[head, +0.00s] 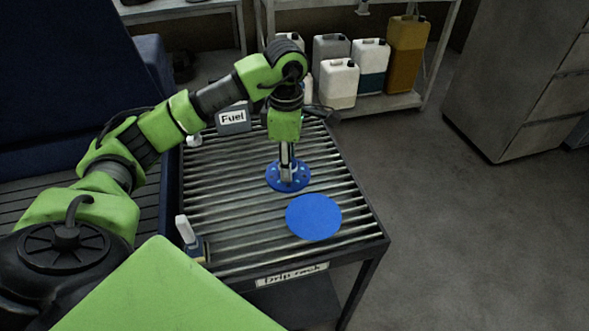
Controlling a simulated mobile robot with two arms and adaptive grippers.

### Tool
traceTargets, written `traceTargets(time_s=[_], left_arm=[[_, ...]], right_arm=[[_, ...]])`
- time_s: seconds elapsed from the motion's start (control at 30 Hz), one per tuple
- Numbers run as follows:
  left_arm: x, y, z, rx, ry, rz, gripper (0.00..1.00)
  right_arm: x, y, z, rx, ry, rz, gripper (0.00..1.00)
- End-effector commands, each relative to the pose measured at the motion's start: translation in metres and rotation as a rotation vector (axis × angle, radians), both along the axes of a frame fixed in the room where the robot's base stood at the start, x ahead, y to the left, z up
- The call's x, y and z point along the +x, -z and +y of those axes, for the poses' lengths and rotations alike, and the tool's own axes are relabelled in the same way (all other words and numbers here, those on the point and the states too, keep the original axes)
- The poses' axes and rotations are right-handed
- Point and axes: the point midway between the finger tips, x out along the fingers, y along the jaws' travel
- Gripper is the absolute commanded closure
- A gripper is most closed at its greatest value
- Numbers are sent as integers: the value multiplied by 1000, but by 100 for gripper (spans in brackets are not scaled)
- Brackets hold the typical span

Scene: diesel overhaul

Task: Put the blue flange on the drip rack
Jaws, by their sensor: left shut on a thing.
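The drip rack (228,255) is a dark table with a top of parallel metal bars and a "Drip rack" label on its front edge. The blue flange (274,184) is a round disc with holes, over the middle of the rack. My left gripper (288,176) points straight down and is shut on the flange's middle. The flange looks level and very near the bars; I cannot tell whether it touches them. A plain flat blue disc (314,217) lies on the rack just in front and to the right. My right gripper is not in view.
A grey box labelled "Fuel" (233,118) stands at the rack's back left. A small white-topped item (187,235) stands at the front left edge. Several jugs (339,84) stand on a low shelf behind. A grey cabinet (510,85) is at right; the floor between is clear.

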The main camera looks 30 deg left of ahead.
Motion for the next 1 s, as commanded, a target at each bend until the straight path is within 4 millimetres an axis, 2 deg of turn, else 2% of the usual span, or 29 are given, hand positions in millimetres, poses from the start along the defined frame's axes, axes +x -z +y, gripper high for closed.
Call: traceTargets(time_s=[0.03, 0.2, 0.43, 0.6, 0.67, 1.0], left_arm=[[7, 7, 0, -3, -2, 3, 100], [24, 27, 0, -2, 0, 0, 100], [34, 40, 1, -1, 1, 0, 100], [32, 62, 1, -1, 1, 3, 100], [33, 68, 1, -1, 1, 0, 100], [33, 74, 2, 0, 2, -2, 100]], right_arm=[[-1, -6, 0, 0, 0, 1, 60], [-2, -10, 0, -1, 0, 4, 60], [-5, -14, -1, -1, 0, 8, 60], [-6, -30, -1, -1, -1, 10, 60], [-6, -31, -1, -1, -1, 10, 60], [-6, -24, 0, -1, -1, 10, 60]])
